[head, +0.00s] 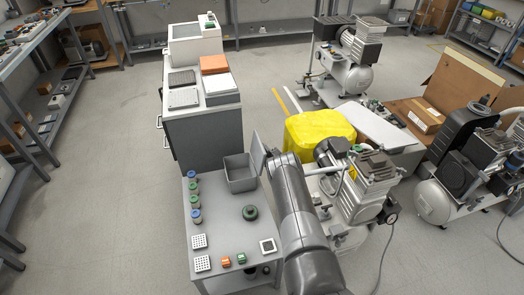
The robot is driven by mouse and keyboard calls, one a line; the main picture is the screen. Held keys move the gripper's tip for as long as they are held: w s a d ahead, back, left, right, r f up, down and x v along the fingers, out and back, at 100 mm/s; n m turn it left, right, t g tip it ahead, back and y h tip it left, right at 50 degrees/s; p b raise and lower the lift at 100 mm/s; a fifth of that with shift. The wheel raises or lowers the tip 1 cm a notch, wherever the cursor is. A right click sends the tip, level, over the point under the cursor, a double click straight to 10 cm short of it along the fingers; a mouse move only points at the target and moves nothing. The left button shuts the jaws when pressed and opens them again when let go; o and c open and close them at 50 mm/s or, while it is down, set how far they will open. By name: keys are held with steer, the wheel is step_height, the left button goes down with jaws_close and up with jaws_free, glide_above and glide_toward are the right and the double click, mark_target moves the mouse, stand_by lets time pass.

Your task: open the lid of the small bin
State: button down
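The small bin (241,185) is a grey open-topped box at the back right of the grey work table. Its inside shows from above. A flat grey panel, which looks like its lid (257,153), stands raised along the bin's right side. My arm reaches up from the bottom of the head view, and my gripper (271,156) is at its far end, just right of the raised panel. The fingers are small and mostly hidden by the arm, so I cannot tell whether they touch the lid or are open.
The table (222,226) carries several blue and green spools at left, a dark green ring (250,212), white perforated blocks and small orange and green parts. A grey cabinet (205,135) stands behind. A yellow-covered object (318,132) and a compressor (355,190) crowd the right side.

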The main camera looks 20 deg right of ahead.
stand_by(0.3)
steer(key=c, duration=1.1)
jaws_free()
steer(key=v, duration=1)
steer(key=shift+s+d, duration=0.2)
steer(key=shift+s, duration=0.15)
